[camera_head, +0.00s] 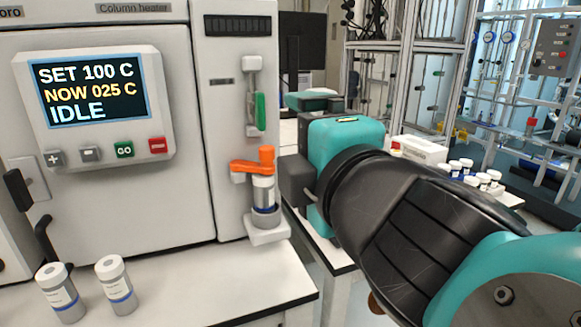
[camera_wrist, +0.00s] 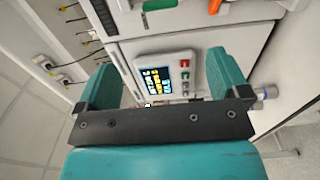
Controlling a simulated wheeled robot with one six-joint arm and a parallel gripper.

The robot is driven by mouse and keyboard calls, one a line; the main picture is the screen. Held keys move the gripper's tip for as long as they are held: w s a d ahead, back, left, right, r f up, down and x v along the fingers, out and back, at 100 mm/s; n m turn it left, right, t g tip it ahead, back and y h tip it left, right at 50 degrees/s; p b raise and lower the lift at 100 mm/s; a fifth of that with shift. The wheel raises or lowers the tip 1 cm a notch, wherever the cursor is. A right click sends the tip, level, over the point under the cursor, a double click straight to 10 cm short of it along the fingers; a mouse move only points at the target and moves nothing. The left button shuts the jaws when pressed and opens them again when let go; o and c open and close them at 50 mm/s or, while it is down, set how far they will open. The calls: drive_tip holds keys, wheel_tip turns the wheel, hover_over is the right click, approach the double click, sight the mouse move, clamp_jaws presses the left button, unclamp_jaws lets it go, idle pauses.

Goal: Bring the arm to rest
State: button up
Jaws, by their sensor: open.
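My gripper (camera_wrist: 163,75) shows in the wrist view with its two teal fingers wide apart and nothing between them. Behind the gap is the machine's control panel (camera_wrist: 168,80), some way off and not touched. In the head view my dark arm reaches in from the right, and the teal gripper body (camera_head: 345,145) is beside the right edge of the column heater (camera_head: 130,210). The fingertips are hard to make out there. The heater's panel (camera_head: 97,105) reads SET 100 C, NOW 025 C, IDLE.
A capped vial (camera_head: 264,190) stands upright in a white holder under an orange clamp (camera_head: 254,165), close left of my gripper. Two white-capped vials (camera_head: 60,290) (camera_head: 117,285) stand on the front-left bench. More vials (camera_head: 478,172) stand on a bench behind my arm.

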drive_tip(key=shift+s, duration=0.1)
drive_tip(key=d+f+m+g+h+p, duration=0.4)
drive_tip(key=d+f+m+g+p, duration=0.1)
drive_tip(key=d+f+m+g, duration=0.45)
drive_tip(key=s+r+m+g+y+p, duration=0.3)
drive_tip(key=s+m+g, duration=0.2)
drive_tip(key=s+g, duration=0.3)
drive_tip(key=shift+s+d+r, duration=0.2)
drive_tip(key=shift+s+d, duration=0.15)
drive_tip(key=shift+s, duration=0.85)
